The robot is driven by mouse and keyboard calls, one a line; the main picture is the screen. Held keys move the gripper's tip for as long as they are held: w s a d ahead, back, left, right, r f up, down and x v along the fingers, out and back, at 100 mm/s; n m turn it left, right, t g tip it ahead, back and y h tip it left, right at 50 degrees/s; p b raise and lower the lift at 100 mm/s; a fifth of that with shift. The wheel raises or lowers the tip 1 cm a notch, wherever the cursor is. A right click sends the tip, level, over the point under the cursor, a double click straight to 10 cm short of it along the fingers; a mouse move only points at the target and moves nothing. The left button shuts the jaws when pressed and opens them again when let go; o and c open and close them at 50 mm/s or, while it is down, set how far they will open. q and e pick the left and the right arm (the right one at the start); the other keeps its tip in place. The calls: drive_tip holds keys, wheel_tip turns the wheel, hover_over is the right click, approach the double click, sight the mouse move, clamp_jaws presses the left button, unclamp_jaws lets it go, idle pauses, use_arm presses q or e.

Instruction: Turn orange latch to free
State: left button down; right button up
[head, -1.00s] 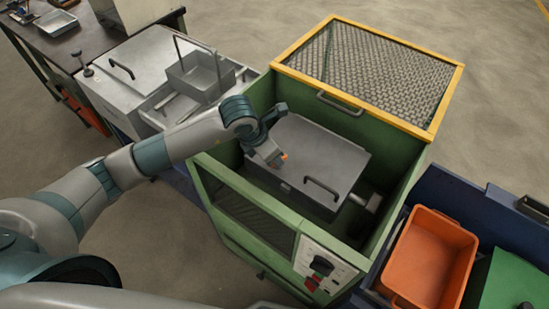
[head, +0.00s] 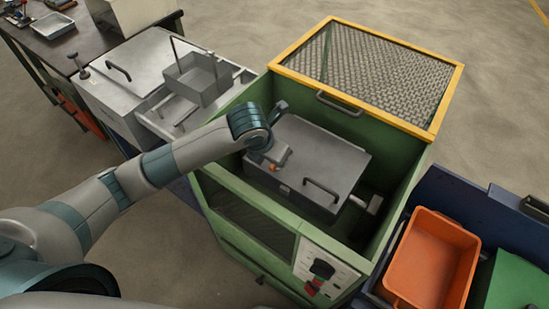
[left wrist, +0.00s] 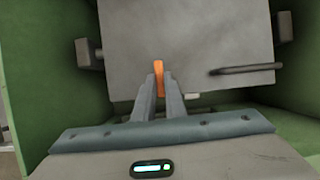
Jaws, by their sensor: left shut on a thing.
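The orange latch (left wrist: 159,78) is a small upright piece at the front edge of the grey furnace lid (left wrist: 190,35). In the left wrist view my left gripper (left wrist: 159,88) has its two fingers closed around the latch, one on each side. In the head view only a small bit of the orange latch (head: 273,167) shows beside my left gripper (head: 268,163), at the left front of the grey lid (head: 315,160). The latch's pivot is hidden by the fingers. My right gripper is not in view.
The lid sits inside a green housing (head: 395,175) with a yellow-framed mesh cover (head: 375,75) raised behind it. A black lid handle (head: 321,190) is nearby. A control panel (head: 325,270) is on the front. An orange bin (head: 432,258) stands at the right.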

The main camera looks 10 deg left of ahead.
use_arm(q)
drive_tip(key=c, duration=1.8)
unclamp_jaws()
